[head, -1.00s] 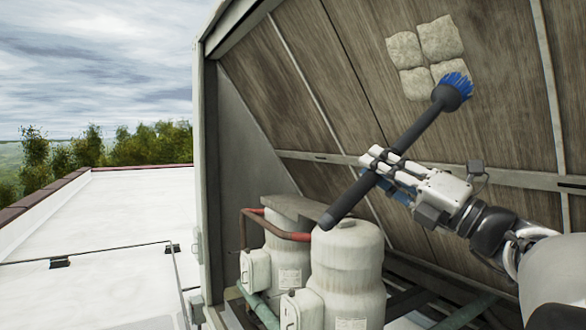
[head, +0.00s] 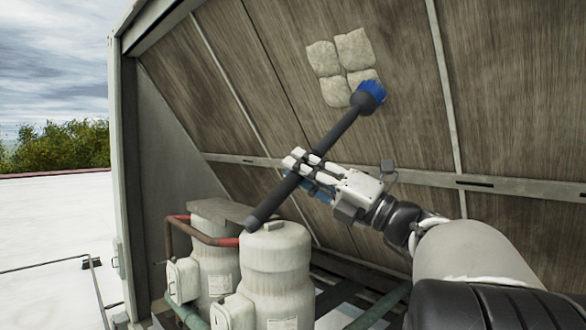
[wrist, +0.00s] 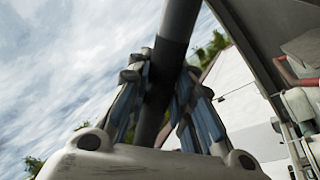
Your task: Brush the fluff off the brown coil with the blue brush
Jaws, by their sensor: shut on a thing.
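My gripper (head: 307,168) is shut around the dark handle of the blue brush (head: 338,130), near the handle's middle. The brush slants up to the right, with its blue bristles (head: 371,88) at the upper end. The bristles overlap the lower right patch of pale fluff (head: 352,47) in the head view; I cannot tell whether they touch. The fluff is several square tufts close together on the brown coil (head: 270,65), a slanted panel. In the wrist view the handle (wrist: 172,50) runs between the fingers; the bristles are out of view there.
Two pale cylindrical tanks (head: 275,270) stand below the coil, with a red-brown pipe (head: 212,238) beside them. The handle's lower end shows just above the front tank. A metal rail (head: 500,185) crosses the coil. Grey frame (head: 125,150) borders the left; white roof lies beyond.

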